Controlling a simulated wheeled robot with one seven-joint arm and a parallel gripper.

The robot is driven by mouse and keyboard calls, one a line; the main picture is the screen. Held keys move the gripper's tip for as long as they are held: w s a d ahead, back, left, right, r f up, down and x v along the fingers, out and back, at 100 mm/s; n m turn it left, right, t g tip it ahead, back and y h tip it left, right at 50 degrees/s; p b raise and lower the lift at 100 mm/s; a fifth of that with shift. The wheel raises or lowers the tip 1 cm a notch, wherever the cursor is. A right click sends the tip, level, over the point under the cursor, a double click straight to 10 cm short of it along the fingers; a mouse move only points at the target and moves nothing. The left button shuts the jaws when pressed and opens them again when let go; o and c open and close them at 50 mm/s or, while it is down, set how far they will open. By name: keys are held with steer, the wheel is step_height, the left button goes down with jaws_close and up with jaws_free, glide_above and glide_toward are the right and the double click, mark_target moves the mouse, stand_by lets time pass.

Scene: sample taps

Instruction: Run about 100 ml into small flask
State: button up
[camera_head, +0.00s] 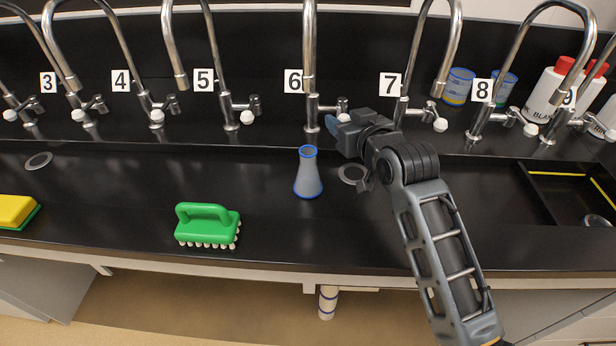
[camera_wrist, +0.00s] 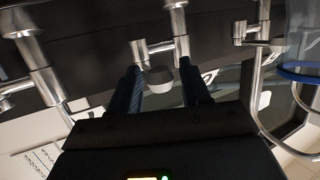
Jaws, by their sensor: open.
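The small flask (camera_head: 308,178), conical with a blue rim and blue base edge, stands upright on the black counter in front of tap 6 (camera_head: 312,112). Its level inside cannot be made out, and I see no water stream. My gripper (camera_head: 337,124) is open at the side handle of tap 6, with its fingers pointing at it. In the wrist view, the white handle knob (camera_wrist: 159,80) lies between or just beyond the two open fingers (camera_wrist: 162,88); contact cannot be told. A blue-rimmed clear shape, likely the flask (camera_wrist: 301,76), shows at the right edge.
Several numbered taps line the back, with tap 5 (camera_head: 228,105) and tap 7 (camera_head: 404,108) on either side. A green brush (camera_head: 207,222) lies front left, a yellow sponge (camera_head: 14,211) far left. A drain (camera_head: 351,174) is right of the flask. White bottles (camera_head: 548,100) stand back right.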

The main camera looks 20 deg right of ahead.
steer(key=shift+d, duration=0.1)
stand_by(0.3)
steer(key=shift+d+b, duration=0.45)
steer(key=shift+d, duration=1.65)
steer(key=shift+a+p, duration=0.65)
steer(key=shift+a, duration=0.9)
steer(key=shift+a+p, duration=0.4)
steer(key=shift+a, duration=0.5)
steer(key=shift+d, duration=0.4)
